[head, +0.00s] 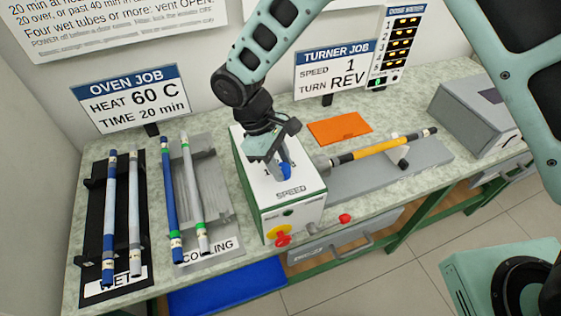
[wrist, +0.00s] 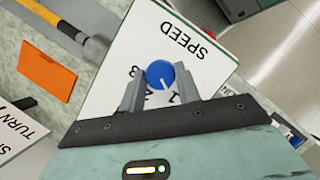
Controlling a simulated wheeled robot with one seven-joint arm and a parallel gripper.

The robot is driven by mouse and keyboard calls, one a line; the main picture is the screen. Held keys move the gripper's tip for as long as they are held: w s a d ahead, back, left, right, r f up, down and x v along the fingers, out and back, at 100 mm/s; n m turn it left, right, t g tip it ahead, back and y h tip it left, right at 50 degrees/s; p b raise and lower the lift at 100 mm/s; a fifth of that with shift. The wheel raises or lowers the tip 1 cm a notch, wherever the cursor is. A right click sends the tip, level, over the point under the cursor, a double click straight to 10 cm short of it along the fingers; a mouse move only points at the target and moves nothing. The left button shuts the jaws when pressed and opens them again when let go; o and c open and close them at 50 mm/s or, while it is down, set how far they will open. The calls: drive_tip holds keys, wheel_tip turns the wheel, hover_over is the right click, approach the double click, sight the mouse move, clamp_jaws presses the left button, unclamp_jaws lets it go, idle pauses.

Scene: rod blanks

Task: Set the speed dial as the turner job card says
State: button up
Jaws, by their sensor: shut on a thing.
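The turner job card (head: 335,72) reads SPEED 1, TURN REV. The blue speed dial (wrist: 160,74) sits on the white top of the turner box (wrist: 122,62), marked SPEED; in the head view the dial (head: 285,171) is partly hidden by my gripper. My gripper (wrist: 158,84) is shut on the dial, one finger on each side. The dial's white pointer line slants towards the side of the 1, seemingly between the 1 and the 2. The fingers partly cover the numbers.
A red knob on a yellow plate (head: 279,236) is on the box's front. A yellow-and-black rod (head: 380,147) lies to the right, behind a red button (head: 345,218). An orange card (head: 339,128) lies behind. WET (head: 94,180) and COOLING (head: 222,222) racks hold rods at left.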

drive_tip(key=o, duration=1)
drive_tip(key=shift+r, duration=0.1)
drive_tip(key=b+v, duration=0.4)
drive_tip(key=v, duration=1.3)
drive_tip(key=shift+r, duration=0.15)
drive_tip(key=s+d+f+m+y, duration=0.1)
drive_tip(key=s+d, duration=0.4)
drive_tip(key=s, duration=0.2)
drive_tip(key=s+d+f+m+t+y, duration=0.1)
drive_tip(key=s+d+f+m+y, duration=0.1)
drive_tip(key=s+d, duration=0.4)
drive_tip(key=s+d+f+m+t+y, duration=0.1)
drive_tip(key=s+d, duration=0.4)
drive_tip(key=s, duration=0.3)
drive_tip(key=shift+s+d+f+m+y+b, duration=0.2)
drive_tip(key=shift+s+f+m+y+b, duration=0.05)
drive_tip(key=shift+f+m+y+b, duration=0.1)
